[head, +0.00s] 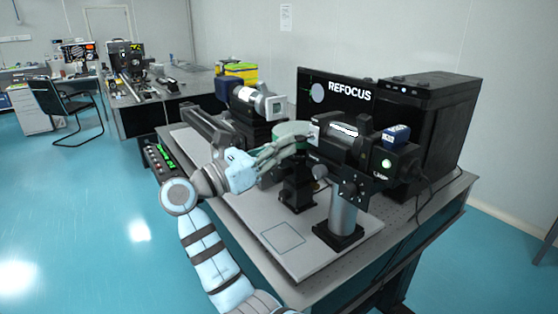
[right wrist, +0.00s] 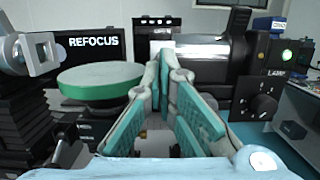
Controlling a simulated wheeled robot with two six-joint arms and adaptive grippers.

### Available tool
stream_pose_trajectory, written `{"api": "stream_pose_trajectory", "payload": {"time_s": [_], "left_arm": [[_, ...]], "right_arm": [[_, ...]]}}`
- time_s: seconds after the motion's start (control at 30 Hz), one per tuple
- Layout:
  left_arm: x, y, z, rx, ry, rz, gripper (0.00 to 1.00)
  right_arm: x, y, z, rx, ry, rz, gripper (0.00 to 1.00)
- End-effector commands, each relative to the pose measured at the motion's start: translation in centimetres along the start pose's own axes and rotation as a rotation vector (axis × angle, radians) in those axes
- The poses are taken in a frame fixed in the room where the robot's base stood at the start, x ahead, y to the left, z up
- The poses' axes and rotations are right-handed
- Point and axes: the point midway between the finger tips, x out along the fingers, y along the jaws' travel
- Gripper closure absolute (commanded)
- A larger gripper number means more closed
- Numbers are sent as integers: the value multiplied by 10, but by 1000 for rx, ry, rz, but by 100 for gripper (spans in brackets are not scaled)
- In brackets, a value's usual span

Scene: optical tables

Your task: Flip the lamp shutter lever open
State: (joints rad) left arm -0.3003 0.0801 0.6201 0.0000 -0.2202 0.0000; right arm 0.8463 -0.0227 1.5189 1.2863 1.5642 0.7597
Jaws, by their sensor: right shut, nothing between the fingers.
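The lamp (head: 385,160) is a black housing marked LAMP with a lit green spot, at the right end of a black barrel (head: 342,145) on a post. In the right wrist view the lamp (right wrist: 288,58) is at the right edge, with a black knobbed plate (right wrist: 258,103) below the barrel. I cannot make out the shutter lever for certain. My right gripper (head: 306,137) is shut and empty, its fingertips at the barrel's left end. In the right wrist view its fingertips (right wrist: 166,52) overlap the barrel's left end; contact cannot be told. My left gripper is out of view.
A green-rimmed disc (right wrist: 98,82) stands close left of my right fingers. A black REFOCUS panel (head: 335,95) and a large black box (head: 430,110) stand behind. A camera-like device (head: 258,103) is at the back left. The grey board (head: 285,240) has free room in front.

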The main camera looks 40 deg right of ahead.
Motion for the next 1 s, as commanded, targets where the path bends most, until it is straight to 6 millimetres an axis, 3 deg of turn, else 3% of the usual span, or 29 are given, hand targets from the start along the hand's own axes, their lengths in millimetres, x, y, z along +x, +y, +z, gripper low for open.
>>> {"api": "stream_pose_trajectory", "payload": {"time_s": [1.0], "left_arm": [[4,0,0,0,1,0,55]], "right_arm": [[0,1,7,0,1,2,100]]}}
